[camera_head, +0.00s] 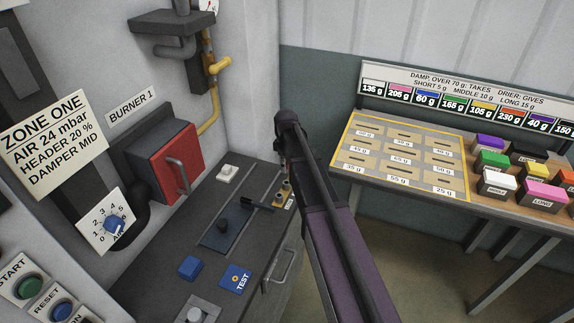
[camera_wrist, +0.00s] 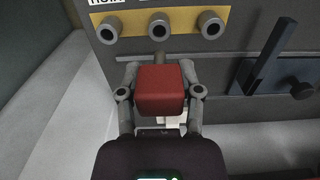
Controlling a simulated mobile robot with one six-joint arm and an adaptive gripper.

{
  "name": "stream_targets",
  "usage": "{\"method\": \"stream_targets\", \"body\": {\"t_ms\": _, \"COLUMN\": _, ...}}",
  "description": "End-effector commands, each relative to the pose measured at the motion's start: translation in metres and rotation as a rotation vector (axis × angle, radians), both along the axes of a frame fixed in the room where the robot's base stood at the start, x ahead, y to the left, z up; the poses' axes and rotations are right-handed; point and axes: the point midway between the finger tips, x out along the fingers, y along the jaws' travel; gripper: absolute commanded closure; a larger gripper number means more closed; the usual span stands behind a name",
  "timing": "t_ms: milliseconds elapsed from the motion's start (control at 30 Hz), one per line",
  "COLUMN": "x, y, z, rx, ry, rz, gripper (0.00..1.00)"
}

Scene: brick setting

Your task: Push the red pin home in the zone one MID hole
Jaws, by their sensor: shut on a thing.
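The red pin's block-like head (camera_wrist: 160,88) is between the fingers of my gripper (camera_wrist: 161,76) in the wrist view, and the gripper is shut on it. A short grey shaft (camera_wrist: 160,67) shows just beyond the head, pointing up toward the hole plate. The yellow plate (camera_wrist: 184,38) carries three grey ringed holes in a row. The middle hole (camera_wrist: 160,25) lies straight above the pin in the picture, its dark opening visible and apart from the shaft. In the head view the plate (camera_head: 284,192) shows partly behind my arm; the pin is not clear there.
A dark lever (camera_wrist: 267,55) stands right of the plate in the wrist view. The console (camera_head: 225,262) holds a blue button (camera_head: 189,267) and a TEST button (camera_head: 235,278). A red burner box (camera_head: 176,160) is left. A table (camera_head: 352,177) with coloured blocks is right.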

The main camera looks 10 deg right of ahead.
Motion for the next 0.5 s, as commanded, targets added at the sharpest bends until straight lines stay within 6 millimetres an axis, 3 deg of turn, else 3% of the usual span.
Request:
{"method": "stream_targets", "body": {"t_ms": 200, "x": 0.0, "y": 0.0, "z": -0.024, "rx": 0.0, "ry": 0.0, "rz": 0.0, "gripper": 1.0}}
{"method": "stream_targets", "body": {"t_ms": 500, "x": 0.0, "y": -0.001, "z": -0.039, "rx": 0.0, "ry": 0.0, "rz": -0.001, "gripper": 1.0}}
